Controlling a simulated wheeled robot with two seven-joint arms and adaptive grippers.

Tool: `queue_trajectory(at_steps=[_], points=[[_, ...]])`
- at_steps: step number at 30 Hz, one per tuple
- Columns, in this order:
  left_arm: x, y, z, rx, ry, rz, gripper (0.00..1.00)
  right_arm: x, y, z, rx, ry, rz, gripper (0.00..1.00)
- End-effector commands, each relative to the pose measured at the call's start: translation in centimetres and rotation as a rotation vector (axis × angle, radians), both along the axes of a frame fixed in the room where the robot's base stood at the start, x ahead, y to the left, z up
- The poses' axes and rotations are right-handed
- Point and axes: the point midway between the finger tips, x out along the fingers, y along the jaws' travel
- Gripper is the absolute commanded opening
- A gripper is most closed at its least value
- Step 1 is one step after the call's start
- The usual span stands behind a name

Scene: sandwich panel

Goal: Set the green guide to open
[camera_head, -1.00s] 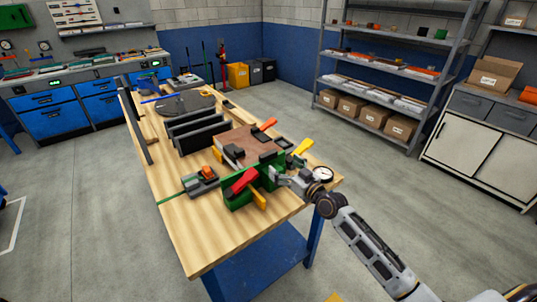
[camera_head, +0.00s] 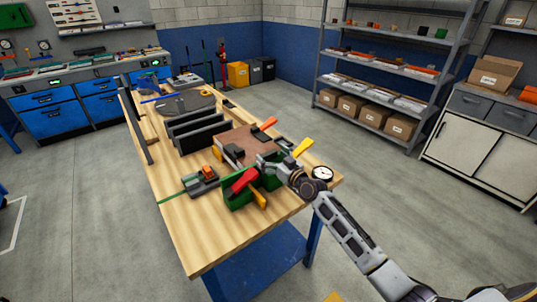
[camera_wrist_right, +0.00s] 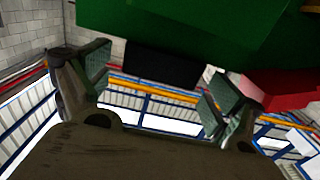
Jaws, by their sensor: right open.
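The green guide (camera_head: 236,199) is a green block at the near right part of the wooden workbench, with a red handle (camera_head: 244,180) on it and a yellow-orange lever (camera_head: 260,199) low at its side. My right gripper (camera_head: 265,160) is at the top of the green guide and hides part of it. In the right wrist view the gripper's fingers (camera_wrist_right: 155,85) are apart, with the green body (camera_wrist_right: 190,25) close above them and a red part (camera_wrist_right: 285,88) beyond the right finger. Whether the fingers touch the guide cannot be told. My left gripper is not in view.
A dial gauge (camera_head: 322,173) lies right of my right wrist. A brown plate (camera_head: 238,138) with orange and yellow handles sits behind the guide. Black upright plates (camera_head: 195,130) stand further back. The bench's near left top (camera_head: 195,235) is clear.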

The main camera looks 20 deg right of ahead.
Motion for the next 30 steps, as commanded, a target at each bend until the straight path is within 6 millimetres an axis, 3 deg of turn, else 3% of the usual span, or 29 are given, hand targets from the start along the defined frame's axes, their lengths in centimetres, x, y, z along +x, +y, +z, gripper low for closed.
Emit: queue_trajectory(at_steps=[9,21,30], points=[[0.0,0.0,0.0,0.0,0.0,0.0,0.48,1.6,0.6,0.0,0.0,0.0,0.001,0.93],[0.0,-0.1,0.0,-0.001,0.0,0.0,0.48,1.8,0.7,0.0,-0.001,0.0,0.0,0.92],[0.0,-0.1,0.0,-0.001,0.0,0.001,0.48,1.8,0.7,0.0,-0.001,0.0,0.0,0.53]])
